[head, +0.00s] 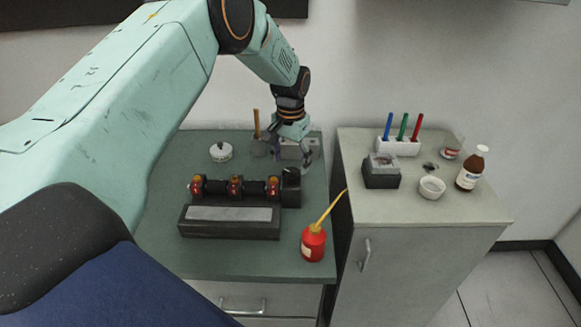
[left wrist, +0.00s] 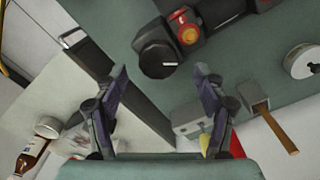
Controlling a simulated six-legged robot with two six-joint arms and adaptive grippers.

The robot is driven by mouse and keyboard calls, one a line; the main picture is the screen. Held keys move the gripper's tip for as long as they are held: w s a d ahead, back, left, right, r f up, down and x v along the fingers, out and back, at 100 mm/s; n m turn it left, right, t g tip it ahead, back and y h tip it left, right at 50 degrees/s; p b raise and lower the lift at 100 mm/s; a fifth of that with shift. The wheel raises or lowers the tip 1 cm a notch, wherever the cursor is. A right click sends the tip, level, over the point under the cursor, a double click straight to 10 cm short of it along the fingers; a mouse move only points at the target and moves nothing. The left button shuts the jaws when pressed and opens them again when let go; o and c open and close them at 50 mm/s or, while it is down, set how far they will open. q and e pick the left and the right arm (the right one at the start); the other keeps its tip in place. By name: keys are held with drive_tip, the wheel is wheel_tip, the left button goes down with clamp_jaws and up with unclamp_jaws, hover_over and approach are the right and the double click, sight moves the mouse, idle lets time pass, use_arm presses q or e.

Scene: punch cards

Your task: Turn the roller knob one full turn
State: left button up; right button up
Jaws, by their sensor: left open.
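My left gripper (head: 305,155) is behind the knob, near the bench's back. In the left wrist view my left gripper (left wrist: 160,72) is open and empty, its fingertips either side of the knob's line but apart from it. My right gripper is not in view.
A red oil can (head: 313,244) with a yellow spout stands right of the machine. A round white tin (head: 221,151) and a grey box (head: 297,149) are behind it. The right cabinet holds a pen holder (head: 398,146), a white bowl (head: 432,187) and a brown bottle (head: 470,169).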

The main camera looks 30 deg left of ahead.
sight(292, 172)
use_arm(q)
drive_tip(key=shift+w+f, duration=0.25)
drive_tip(key=shift+f, duration=1)
drive_tip(key=shift+d+f, duration=0.1)
drive_tip(key=shift+f, duration=0.15)
drive_tip(key=shift+s, duration=0.35)
drive_tip(key=shift+w+f, duration=0.15)
drive_tip(key=shift+w, duration=0.15)
drive_tip(key=c, duration=0.5)
drive_tip(key=shift+s, duration=0.1)
drive_tip(key=c, duration=0.7)
drive_tip(key=shift+o, duration=0.2)
drive_tip(key=shift+m, duration=0.4)
